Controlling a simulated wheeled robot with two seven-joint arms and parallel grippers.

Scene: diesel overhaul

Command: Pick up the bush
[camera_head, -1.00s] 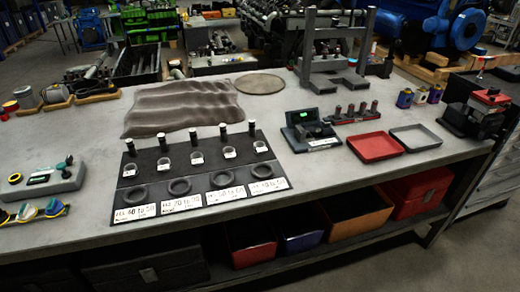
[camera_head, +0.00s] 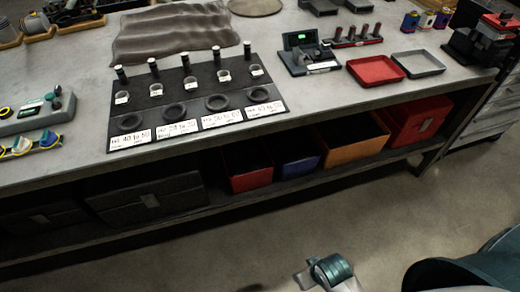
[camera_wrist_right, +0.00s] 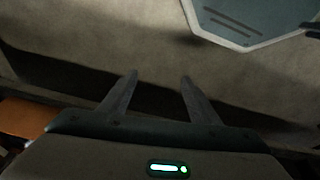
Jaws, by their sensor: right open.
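A black mat (camera_head: 190,98) on the workbench holds a back row of upright dark pins with pale tops (camera_head: 185,64), a middle row of small tagged cup-like rings (camera_head: 190,83), and a front row of flat dark rings (camera_head: 175,111) behind white labels. I cannot tell which of these is the bush. In the right wrist view my right gripper (camera_wrist_right: 158,77) is open and empty, its two fingers apart over a blurred floor area, away from the mat's parts. Part of my own arm shows at the bottom right of the head view. My left gripper is not in view.
A gauge in a dark case (camera_head: 308,55), a red tray (camera_head: 376,70) and a grey tray (camera_head: 417,64) lie right of the mat. A grey cloth-like sheet (camera_head: 175,32) lies behind it. Coloured bins (camera_head: 350,140) sit on the shelf below. The bench's front strip is clear.

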